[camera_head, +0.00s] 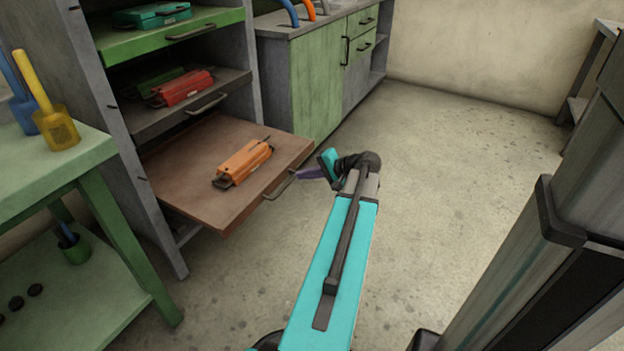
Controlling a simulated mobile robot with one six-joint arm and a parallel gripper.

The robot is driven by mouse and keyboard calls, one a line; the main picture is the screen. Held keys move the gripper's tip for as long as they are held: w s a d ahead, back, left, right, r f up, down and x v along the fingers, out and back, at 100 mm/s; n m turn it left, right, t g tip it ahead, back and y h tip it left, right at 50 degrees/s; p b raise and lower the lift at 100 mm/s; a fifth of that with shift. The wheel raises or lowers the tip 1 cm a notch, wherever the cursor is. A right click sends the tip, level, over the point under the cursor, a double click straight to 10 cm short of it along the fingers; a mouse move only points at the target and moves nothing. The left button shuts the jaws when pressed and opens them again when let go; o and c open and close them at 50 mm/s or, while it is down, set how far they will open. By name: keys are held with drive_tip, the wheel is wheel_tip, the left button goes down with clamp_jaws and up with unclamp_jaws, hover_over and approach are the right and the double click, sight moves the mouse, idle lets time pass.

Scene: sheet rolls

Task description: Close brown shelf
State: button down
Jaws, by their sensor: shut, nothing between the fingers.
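The brown shelf (193,158) is slid out of the grey rack, below a grey shelf and a green shelf. An orange toolbox-like case (243,162) lies on it. A metal handle (280,186) is on the brown shelf's front edge. My gripper (300,174) is at the end of my turquoise arm, just right of the handle, with its purple fingers pointing left toward it. The fingers look shut and empty. The fingertips are close to the handle; whether they touch it I cannot tell.
The grey shelf (150,121) holds a red case (183,88); the green shelf (130,43) holds a teal case (151,14). A green table (85,157) stands at the left. A green cabinet (318,90) is behind. The floor (455,135) at the right is clear.

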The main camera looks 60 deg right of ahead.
sight(282, 173)
drive_tip(key=b+x, duration=0.1)
drive_tip(key=x, duration=0.3)
drive_tip(key=shift+w+r+b, duration=0.25)
drive_tip(key=shift+w+b, duration=0.15)
drive_tip(key=shift+w, duration=0.05)
drive_tip(key=shift+w+d+r, duration=0.1)
drive_tip(key=shift+w+r, duration=0.05)
drive_tip(key=shift+w, duration=0.65)
